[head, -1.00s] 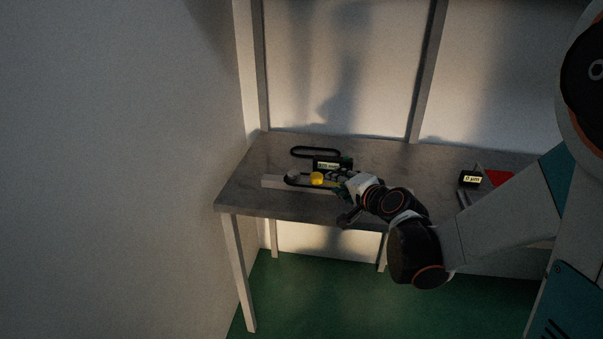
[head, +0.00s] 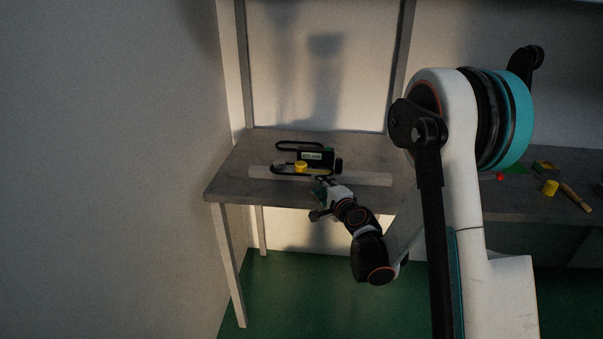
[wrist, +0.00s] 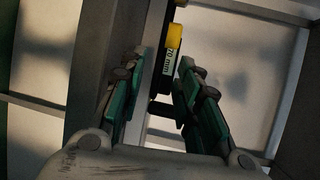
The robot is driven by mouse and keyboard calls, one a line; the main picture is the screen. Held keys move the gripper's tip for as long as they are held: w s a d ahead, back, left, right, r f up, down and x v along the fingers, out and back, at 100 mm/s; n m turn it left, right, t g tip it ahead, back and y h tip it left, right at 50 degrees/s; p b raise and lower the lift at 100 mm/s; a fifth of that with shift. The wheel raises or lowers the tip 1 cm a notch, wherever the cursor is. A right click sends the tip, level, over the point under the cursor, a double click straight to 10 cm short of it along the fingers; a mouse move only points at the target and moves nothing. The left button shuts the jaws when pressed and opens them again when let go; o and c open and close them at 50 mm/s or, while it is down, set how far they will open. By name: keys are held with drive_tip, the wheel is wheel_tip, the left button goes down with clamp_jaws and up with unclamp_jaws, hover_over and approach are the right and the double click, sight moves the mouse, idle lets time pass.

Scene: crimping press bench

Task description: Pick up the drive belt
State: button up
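A loose black belt loop (head: 300,144) lies at the back left of the grey table in the head view. A second dark belt loop (head: 288,174) runs along the pale bar, beside a yellow cap (head: 301,167). I cannot tell which is the drive belt. My gripper (head: 318,182) is at the front side of the bar. In the wrist view its green-padded fingers (wrist: 163,58) stand apart. A dark upright part shows between them, with a yellow piece (wrist: 175,36) and a "70 mm" label (wrist: 172,63). No belt is clearly held.
A black box with a lit label (head: 317,157) stands behind the bar (head: 365,179). The table's (head: 232,182) left end is clear. On the right bench are a yellow cylinder (head: 550,188), a small red thing (head: 500,176) and a wooden-handled tool (head: 575,197). A wall is at left.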

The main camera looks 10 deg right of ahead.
sight(310, 176)
drive_tip(key=shift+b+x, duration=1.35)
drive_tip(key=shift+x, duration=2.25)
clamp_jaws()
